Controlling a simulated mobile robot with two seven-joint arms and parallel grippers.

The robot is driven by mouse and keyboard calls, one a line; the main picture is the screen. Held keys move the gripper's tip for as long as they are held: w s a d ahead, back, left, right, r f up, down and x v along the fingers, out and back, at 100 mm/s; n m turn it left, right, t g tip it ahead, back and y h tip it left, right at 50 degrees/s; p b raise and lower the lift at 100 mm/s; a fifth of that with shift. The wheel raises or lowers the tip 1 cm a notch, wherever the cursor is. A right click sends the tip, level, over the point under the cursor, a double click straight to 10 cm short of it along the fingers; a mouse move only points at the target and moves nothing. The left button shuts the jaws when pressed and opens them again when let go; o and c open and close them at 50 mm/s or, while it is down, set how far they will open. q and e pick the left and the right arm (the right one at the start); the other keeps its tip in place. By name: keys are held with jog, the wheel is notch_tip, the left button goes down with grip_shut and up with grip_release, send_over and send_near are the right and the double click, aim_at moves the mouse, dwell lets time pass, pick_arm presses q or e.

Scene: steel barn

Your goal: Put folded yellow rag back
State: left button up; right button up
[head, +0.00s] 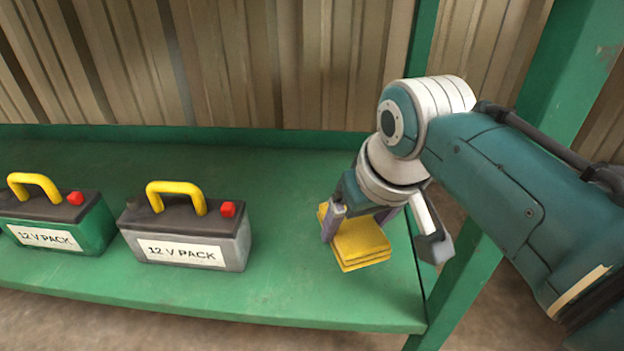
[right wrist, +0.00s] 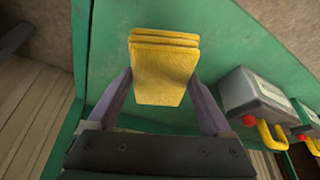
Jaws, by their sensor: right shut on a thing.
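The folded yellow rag (head: 362,248) is a small stack of flat layers at the right end of the green shelf (head: 300,285). My right gripper (head: 358,226) reaches in from the right and is shut on the rag. In the right wrist view the rag (right wrist: 164,75) sits between the two purple-grey fingers (right wrist: 162,100), one on each side. I cannot tell whether the rag touches the shelf or hangs just above it. My left gripper is not in view.
A grey 12 V pack (head: 190,228) with a yellow handle stands left of the rag, and a green pack (head: 52,222) stands at the far left. Green posts (head: 465,275) rise at the shelf's right end. The shelf between grey pack and rag is clear.

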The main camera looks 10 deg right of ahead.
notch_tip(320, 180, down, 2)
jog(key=shift+f+b, duration=0.25)
jog(key=shift+b, duration=0.25)
jog(key=f+b, duration=0.1)
jog(key=f, duration=0.1)
jog(key=f+b, duration=0.1)
jog(key=b, duration=0.1)
jog(key=shift+w+f, duration=0.2)
jog(key=shift+f, duration=0.15)
jog(key=shift+s+r, duration=0.1)
jog(key=shift+f, duration=0.2)
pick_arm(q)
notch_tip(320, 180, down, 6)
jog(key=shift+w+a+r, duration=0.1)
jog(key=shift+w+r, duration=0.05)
pick_arm(e)
jog(key=o, duration=1.3)
jog(key=shift+r, duration=0.2)
jog(key=p+v, duration=1.1)
jog(key=v, duration=0.1)
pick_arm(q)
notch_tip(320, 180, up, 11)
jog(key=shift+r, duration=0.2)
